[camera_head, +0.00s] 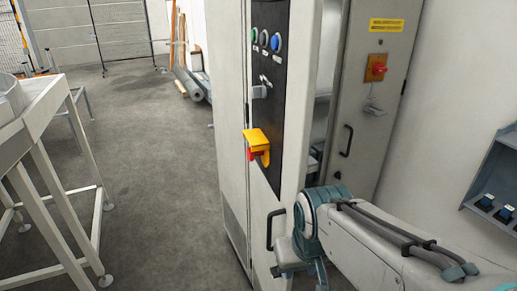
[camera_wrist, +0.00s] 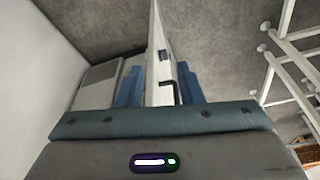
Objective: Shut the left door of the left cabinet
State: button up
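The left door (camera_head: 291,110) of the cabinet is pale, with a black control panel (camera_head: 267,95) and a dark bar handle (camera_head: 272,229) low down. It stands ajar, with a gap to its right showing part of the interior. In the wrist view the door (camera_wrist: 157,75) appears nearly edge-on, with its handle (camera_wrist: 168,91) on the right face. My gripper (camera_wrist: 160,87) is open, one blue finger on each side of the door. I cannot tell whether either finger touches it. In the head view my wrist hides the door's lower right part.
A yellow and red switch (camera_head: 257,143) sticks out from the door. Another door (camera_head: 384,100), with a red knob (camera_head: 376,68) and black handle, stands to the right. A white table frame (camera_head: 50,130) stands at left, with clear grey floor (camera_head: 150,150) between. Blue-capped items sit on a shelf at right.

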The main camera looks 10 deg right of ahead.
jog(key=shift+w+a+r+n, duration=0.1)
jog(key=shift+w+r+n, duration=0.1)
jog(key=shift+r+n, duration=0.25)
jog(key=c, duration=0.5)
jog(key=w+a+r+n+g+h+p, duration=0.1)
jog(key=r+n, duration=0.1)
jog(key=n, duration=0.1)
jog(key=w+a+r+n+h+p, duration=0.1)
jog(key=w+r+n+p, duration=0.1)
jog(key=n, duration=0.1)
jog(key=w+a+r+n+g+h+p, duration=0.1)
jog(key=w+r+n+p, duration=0.1)
jog(key=n, duration=0.1)
jog(key=shift+a+r+g+h, duration=0.2)
jog(key=shift+r+g+h, duration=0.1)
jog(key=shift+h, duration=0.1)
grip_shut()
jog(key=w+a+r+n+t+h+p, duration=0.1)
jog(key=w+a+r+n+h+p, duration=0.4)
jog(key=a+r+n, duration=0.4)
jog(key=p, duration=0.1)
send_near(294, 204)
jog(key=shift+n, duration=0.45)
jog(key=x, duration=0.5)
jog(key=shift+d+f, duration=0.15)
jog(key=shift+f, duration=0.1)
jog(key=shift+w+d, duration=0.1)
